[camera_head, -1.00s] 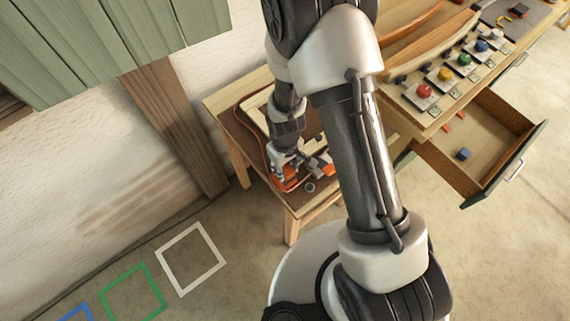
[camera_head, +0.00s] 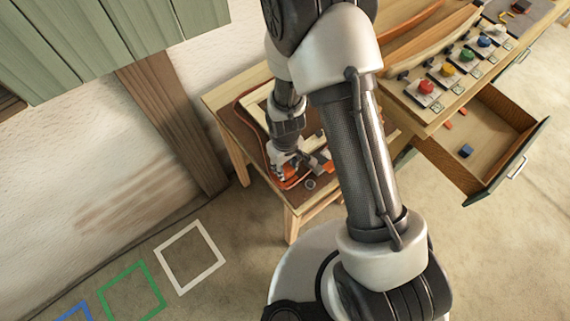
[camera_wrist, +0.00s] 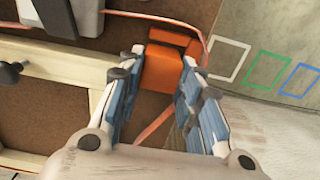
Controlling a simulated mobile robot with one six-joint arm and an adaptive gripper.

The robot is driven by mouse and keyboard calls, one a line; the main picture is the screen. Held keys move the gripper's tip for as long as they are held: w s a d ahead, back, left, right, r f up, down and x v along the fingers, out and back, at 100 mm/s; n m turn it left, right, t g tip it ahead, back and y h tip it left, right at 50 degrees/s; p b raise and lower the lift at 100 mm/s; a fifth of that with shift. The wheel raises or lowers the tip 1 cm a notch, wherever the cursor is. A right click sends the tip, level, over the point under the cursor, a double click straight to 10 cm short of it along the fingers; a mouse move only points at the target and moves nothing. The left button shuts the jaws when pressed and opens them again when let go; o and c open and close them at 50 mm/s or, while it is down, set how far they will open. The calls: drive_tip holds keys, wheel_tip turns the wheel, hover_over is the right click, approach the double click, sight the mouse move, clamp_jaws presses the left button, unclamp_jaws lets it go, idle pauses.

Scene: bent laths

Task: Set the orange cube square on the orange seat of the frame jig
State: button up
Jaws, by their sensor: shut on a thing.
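In the wrist view the orange cube (camera_wrist: 162,70) sits between the blue-padded fingers of my gripper (camera_wrist: 158,80), which is shut on it. An orange part (camera_wrist: 173,38), which looks like the seat, shows just beyond the cube; I cannot tell whether they touch. The pale wooden frame jig (camera_wrist: 55,58) lies on the brown top to the left. In the head view my gripper (camera_head: 283,166) is low over the near end of the small table (camera_head: 292,205). Orange shows below it, but the fingers and cube are hard to separate there.
An orange cable (camera_wrist: 140,14) runs across the small table. Colored square outlines (camera_head: 190,257) mark the clear floor at left.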

drive_tip(key=shift+f, duration=0.2)
drive_tip(key=o, duration=1.1)
drive_tip(key=shift+r, duration=0.1)
wheel_tip(320, 180, up, 12)
drive_tip(key=shift+f, duration=0.1)
